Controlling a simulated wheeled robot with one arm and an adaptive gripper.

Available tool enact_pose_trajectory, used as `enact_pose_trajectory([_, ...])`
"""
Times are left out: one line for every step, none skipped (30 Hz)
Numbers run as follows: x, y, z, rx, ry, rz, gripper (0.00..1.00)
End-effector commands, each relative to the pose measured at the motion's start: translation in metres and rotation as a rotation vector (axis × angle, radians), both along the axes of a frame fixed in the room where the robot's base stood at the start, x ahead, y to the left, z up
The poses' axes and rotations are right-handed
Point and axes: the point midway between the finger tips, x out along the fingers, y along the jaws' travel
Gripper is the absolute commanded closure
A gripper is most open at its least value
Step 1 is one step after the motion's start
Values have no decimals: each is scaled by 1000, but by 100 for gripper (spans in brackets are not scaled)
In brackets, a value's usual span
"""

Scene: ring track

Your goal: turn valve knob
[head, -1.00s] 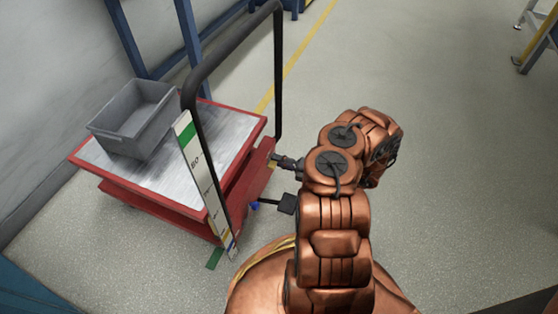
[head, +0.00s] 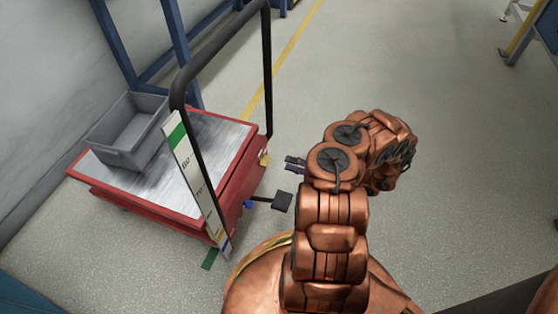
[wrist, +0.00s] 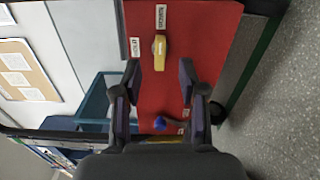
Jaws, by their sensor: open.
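The yellow valve knob (wrist: 159,48) sits on the red end panel (wrist: 205,45) of a cart, with small white labels close by. It also shows as a small yellow spot at the cart's right end in the head view (head: 264,159). My gripper (wrist: 160,72) is open and empty in the wrist view, its two fingers apart with the knob beyond the tips, roughly centred between them. In the head view my gripper (head: 294,164) is right of the panel, with a visible gap. A blue knob (wrist: 160,124) is on the same panel, lower in the wrist view.
The red cart (head: 150,205) carries a grey bin (head: 130,130) and has a tall black handle (head: 268,70). Grey floor is open behind and to the right, with a yellow line.

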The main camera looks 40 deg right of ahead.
Motion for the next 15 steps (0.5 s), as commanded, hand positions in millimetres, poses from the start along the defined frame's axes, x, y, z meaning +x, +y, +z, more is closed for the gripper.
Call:
enact_pose_trajectory([-8,-5,-1,-1,2,-1,58])
enact_pose_trajectory([-12,-7,-1,-1,2,-1,58])
enact_pose_trajectory([-16,-10,0,0,1,-1,58])
enact_pose_trajectory([-20,-12,0,0,1,-1,58])
enact_pose_trajectory([-23,-13,0,0,0,-1,58])
enact_pose_trajectory([-26,-15,0,1,-2,-1,58])
enact_pose_trajectory([-28,-16,0,2,-1,-1,58])
enact_pose_trajectory([-30,-17,1,2,-2,-1,58])
enact_pose_trajectory([-32,-18,1,3,-2,0,58])
enact_pose_trajectory([-33,-19,1,3,-1,1,58])
enact_pose_trajectory([-34,-19,1,3,-1,1,58])
enact_pose_trajectory([-34,-19,1,3,-1,1,58])
enact_pose_trajectory([-35,-20,1,4,-1,1,58])
enact_pose_trajectory([-35,-20,1,3,-1,1,58])
enact_pose_trajectory([-35,-20,1,3,-1,1,58])
